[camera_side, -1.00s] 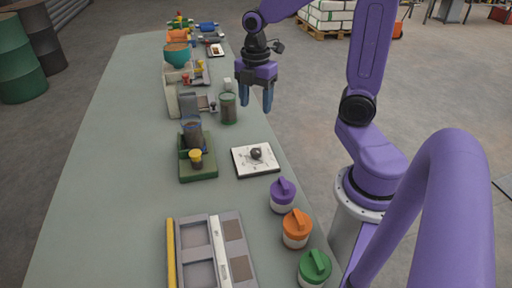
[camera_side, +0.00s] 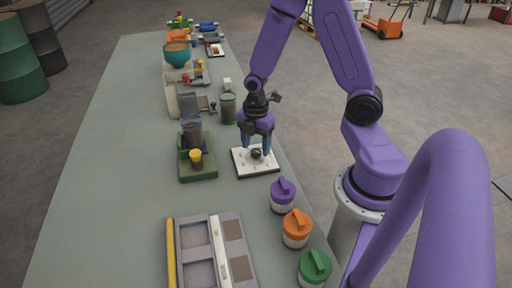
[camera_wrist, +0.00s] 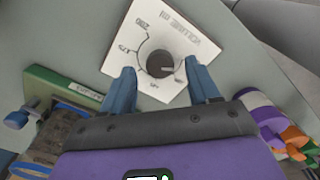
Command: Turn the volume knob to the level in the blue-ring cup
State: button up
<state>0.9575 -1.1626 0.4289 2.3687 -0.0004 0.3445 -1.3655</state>
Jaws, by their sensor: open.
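The dark round volume knob (camera_side: 257,154) sits on a white square plate (camera_side: 243,166) near the table's right edge. In the wrist view the knob (camera_wrist: 156,64) has a small white mark toward its lower right, and the plate (camera_wrist: 185,22) carries a printed volume scale. My gripper (camera_side: 256,149) is open above the plate, pointing down. In the wrist view its blue fingers (camera_wrist: 160,82) lie on either side of the knob's near side, with gaps. A clear cup with a bluish ring (camera_side: 191,130) and dark contents stands on a green base; its exact level is unclear.
The green base (camera_side: 199,172) also holds a yellow-topped part. A green-ringed cup (camera_side: 228,108) stands behind. Purple (camera_side: 283,194), orange (camera_side: 297,228) and green (camera_side: 314,268) lidded jars line the right edge. A grey tray (camera_side: 212,250) is in front. The table's left side is clear.

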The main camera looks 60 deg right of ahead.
jog(key=shift+f, duration=0.85)
jog(key=c, duration=1)
jog(key=shift+c, duration=0.2)
